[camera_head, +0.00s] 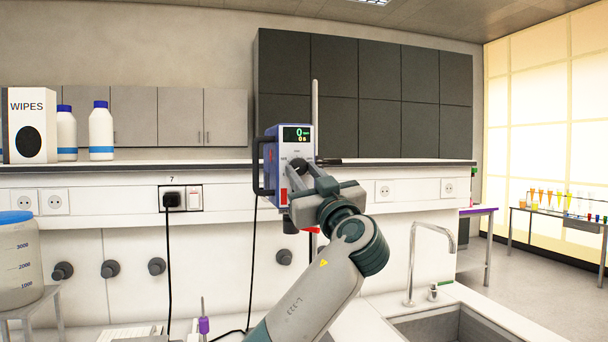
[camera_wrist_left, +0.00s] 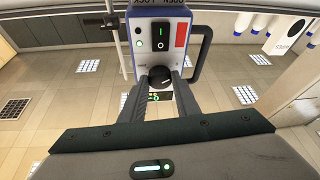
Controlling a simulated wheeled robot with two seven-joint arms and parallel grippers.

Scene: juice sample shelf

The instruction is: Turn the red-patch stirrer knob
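The stirrer (camera_head: 271,155) is a blue and white upright box with a lit display, standing out in front of the shelf edge. Its red patch (camera_wrist_left: 181,35) shows beside a power switch in the left wrist view, where the box appears upside down; the patch also shows in the head view (camera_head: 284,195). The round dark knob (camera_wrist_left: 160,75) has a white mark. My left gripper (camera_head: 309,165) is at the stirrer's front, its fingers (camera_wrist_left: 160,88) on either side of the knob. I cannot tell whether they touch it. In the head view the gripper hides the knob. My right gripper is out of view.
A dark side handle (camera_head: 258,168) and a vertical rod (camera_head: 315,105) flank the stirrer. The shelf (camera_head: 210,167) holds bottles (camera_head: 101,132) and a wipes box (camera_head: 30,127) at left. A tap (camera_head: 432,228) and sink (camera_head: 425,326) are at lower right. Cords hang below the shelf.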

